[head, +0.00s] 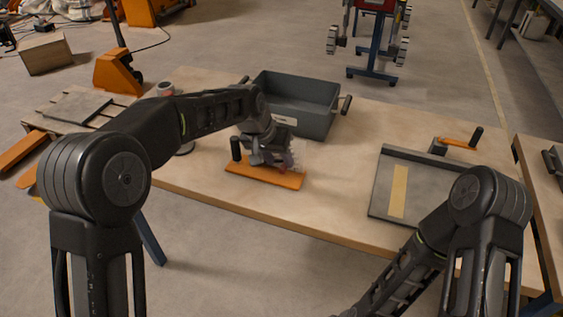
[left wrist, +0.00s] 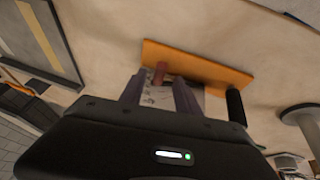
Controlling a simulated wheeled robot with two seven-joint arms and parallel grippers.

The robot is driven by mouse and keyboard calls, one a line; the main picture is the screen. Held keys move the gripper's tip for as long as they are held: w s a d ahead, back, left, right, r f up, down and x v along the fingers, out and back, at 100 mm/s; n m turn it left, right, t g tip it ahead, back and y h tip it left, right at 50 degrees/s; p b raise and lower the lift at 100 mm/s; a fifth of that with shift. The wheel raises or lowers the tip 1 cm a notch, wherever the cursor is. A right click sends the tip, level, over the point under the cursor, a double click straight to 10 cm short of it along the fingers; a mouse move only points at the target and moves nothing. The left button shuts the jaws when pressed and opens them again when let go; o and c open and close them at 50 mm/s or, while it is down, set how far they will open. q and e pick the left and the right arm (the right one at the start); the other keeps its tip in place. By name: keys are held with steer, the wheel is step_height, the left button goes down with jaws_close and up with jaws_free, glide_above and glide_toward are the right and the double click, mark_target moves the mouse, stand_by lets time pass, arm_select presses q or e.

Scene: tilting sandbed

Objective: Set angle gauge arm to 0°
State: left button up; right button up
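The angle gauge appears to be the piece with an orange base (head: 250,175) near the table's front edge. A black upright post (head: 236,149) stands at its left end. My left gripper (head: 280,160) is over the base and hides much of the gauge. In the left wrist view, the orange base (left wrist: 205,66) lies beyond the fingers, with the black post (left wrist: 236,106) at right. The left fingers (left wrist: 158,92) are apart. A pale marked plate (left wrist: 156,97) and a reddish-brown peg (left wrist: 161,70) show between them, with no clear grip. The arm's angle is unreadable. My right gripper is out of view.
A grey bin (head: 303,118) with side handles stands behind the gauge. A grey tray (head: 432,178) with a yellowish strip lies at right, with an orange-handled tool (head: 458,143) behind it. A can (head: 165,88) stands at left. The tabletop between gauge and tray is clear.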

arm_select(q)
steer(key=shift+x, duration=1.4)
steer(key=shift+c, duration=0.6)
jaws_close()
